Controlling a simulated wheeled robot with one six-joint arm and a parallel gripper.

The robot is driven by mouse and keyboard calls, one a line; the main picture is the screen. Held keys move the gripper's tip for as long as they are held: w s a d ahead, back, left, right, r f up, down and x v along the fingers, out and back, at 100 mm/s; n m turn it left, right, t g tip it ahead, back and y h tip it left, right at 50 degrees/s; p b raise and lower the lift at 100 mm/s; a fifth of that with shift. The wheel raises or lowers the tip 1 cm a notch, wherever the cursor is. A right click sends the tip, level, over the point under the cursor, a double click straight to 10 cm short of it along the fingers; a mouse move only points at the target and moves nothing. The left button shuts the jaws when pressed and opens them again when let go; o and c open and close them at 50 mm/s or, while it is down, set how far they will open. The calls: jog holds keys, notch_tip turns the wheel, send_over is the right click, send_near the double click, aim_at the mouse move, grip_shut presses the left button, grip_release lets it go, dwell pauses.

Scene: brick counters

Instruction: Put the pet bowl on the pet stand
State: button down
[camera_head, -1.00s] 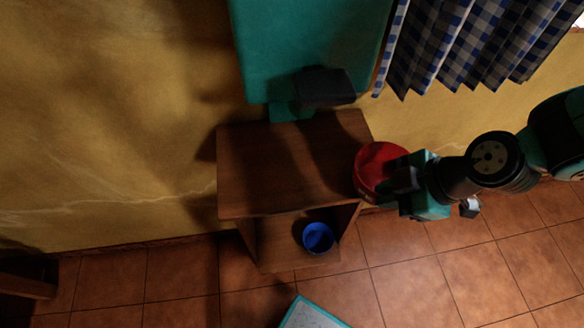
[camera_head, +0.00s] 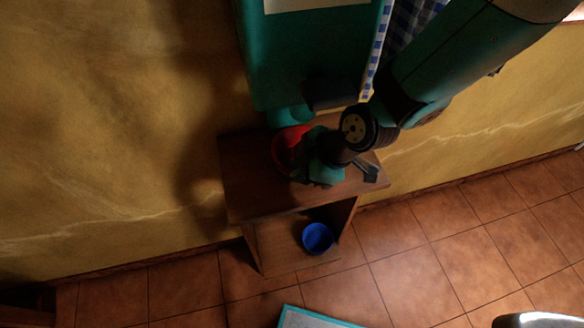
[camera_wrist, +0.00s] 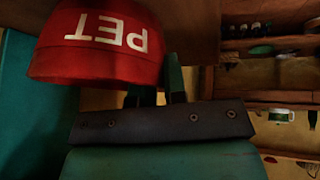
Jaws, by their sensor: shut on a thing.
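The pet bowl is red with white "PET" lettering; it shows in the head view (camera_head: 283,148) and large at the upper left of the wrist view (camera_wrist: 95,62). My gripper (camera_head: 304,160) is shut on its near right side, and its fingers (camera_wrist: 156,88) meet the bowl in the wrist view. The pet stand (camera_head: 245,190) is a dark wooden unit with a flat top and a lower shelf. The bowl is over the back middle of the top. I cannot tell whether it touches the wood. My gripper and wrist hide part of the bowl and the top.
A blue bowl (camera_head: 318,238) sits on the stand's lower shelf. A teal upright unit (camera_head: 310,60) with a dark box (camera_head: 330,93) rises close behind the stand. A checked curtain (camera_head: 405,40) hangs to its right.

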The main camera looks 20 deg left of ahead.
jog(key=shift+w+d, duration=0.1)
jog(key=c, duration=1.2)
grip_release()
jog(key=shift+o, duration=0.2)
